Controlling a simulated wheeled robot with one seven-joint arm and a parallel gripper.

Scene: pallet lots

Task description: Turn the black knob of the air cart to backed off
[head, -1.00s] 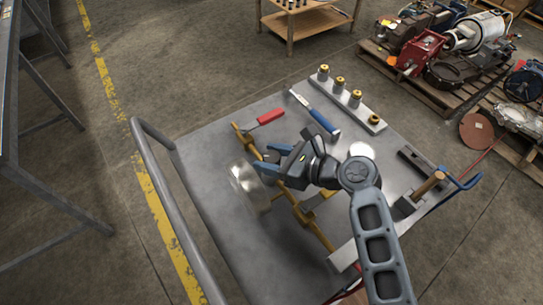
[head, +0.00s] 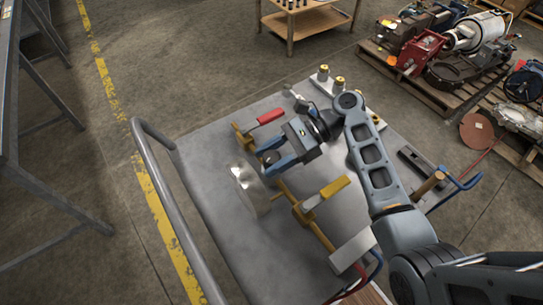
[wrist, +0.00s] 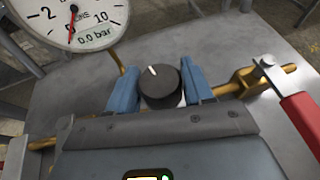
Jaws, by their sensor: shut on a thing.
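The black knob (wrist: 160,88) sits between the two blue fingers of my gripper (wrist: 161,90) in the wrist view. The fingers are shut on its sides. Its white pointer mark points up and slightly left. In the head view the dark knob (head: 270,157) shows between the fingertips of my gripper (head: 274,160). The air cart (head: 205,165) is a grey metal top with brass piping. A round gauge (wrist: 72,18) beside the knob has a red needle and reads 0.0 bar. From the head view the gauge (head: 246,188) shows as a shiny disc.
A red-handled valve (head: 268,117) stands behind my gripper, and a yellow-handled valve (head: 326,194) stands in front. Brass-topped fittings (head: 340,84) stand at the cart's back. A grey rail (head: 178,205) runs along the left edge. The cart top's left part is clear.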

